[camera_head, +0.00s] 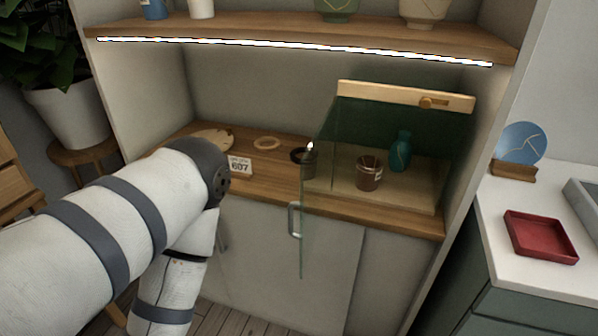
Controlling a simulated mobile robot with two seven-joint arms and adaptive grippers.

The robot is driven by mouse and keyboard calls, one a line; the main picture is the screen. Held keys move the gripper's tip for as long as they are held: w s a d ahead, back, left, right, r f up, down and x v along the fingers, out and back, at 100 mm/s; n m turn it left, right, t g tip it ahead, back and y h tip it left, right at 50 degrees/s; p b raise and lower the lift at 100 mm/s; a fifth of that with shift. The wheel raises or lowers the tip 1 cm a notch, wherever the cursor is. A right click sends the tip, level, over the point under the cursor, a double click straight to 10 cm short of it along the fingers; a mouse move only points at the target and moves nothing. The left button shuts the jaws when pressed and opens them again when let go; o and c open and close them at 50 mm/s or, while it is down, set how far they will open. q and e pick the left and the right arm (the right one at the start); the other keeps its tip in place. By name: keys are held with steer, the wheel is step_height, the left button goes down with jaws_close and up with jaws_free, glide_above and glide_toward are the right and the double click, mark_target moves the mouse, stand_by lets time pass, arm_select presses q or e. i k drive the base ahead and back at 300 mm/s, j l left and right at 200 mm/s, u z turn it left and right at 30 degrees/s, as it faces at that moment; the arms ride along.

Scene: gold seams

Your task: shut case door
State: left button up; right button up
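The glass case (390,122) stands on the right part of the wooden counter, under a pale wooden top rail. Its glass door (303,235) is open, swung out toward me past the counter's front edge and seen nearly edge-on. A metal handle (294,220) shows beside the door's near edge; it appears to belong to the door. Inside the case are a brown cup (369,173) and a teal vase (400,152). My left arm comes in from the left and bends down in front of the counter; its gripper is out of frame. My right gripper is not in view.
A dark cup (303,155), a wooden ring (267,143), a number card (240,166) and a pale plate (213,139) are on the counter left of the case. A red tray (540,237) and blue plate (522,143) are at the right. A lit shelf (300,32) hangs above.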

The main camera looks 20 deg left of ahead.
mark_target(319, 163)
steer(key=i+j+z, duration=0.15)
steer(key=j, duration=0.3)
steer(key=i+j+z, duration=0.15)
steer(key=j, duration=0.25)
steer(key=i+j+z, duration=0.15)
steer(key=j, duration=0.3)
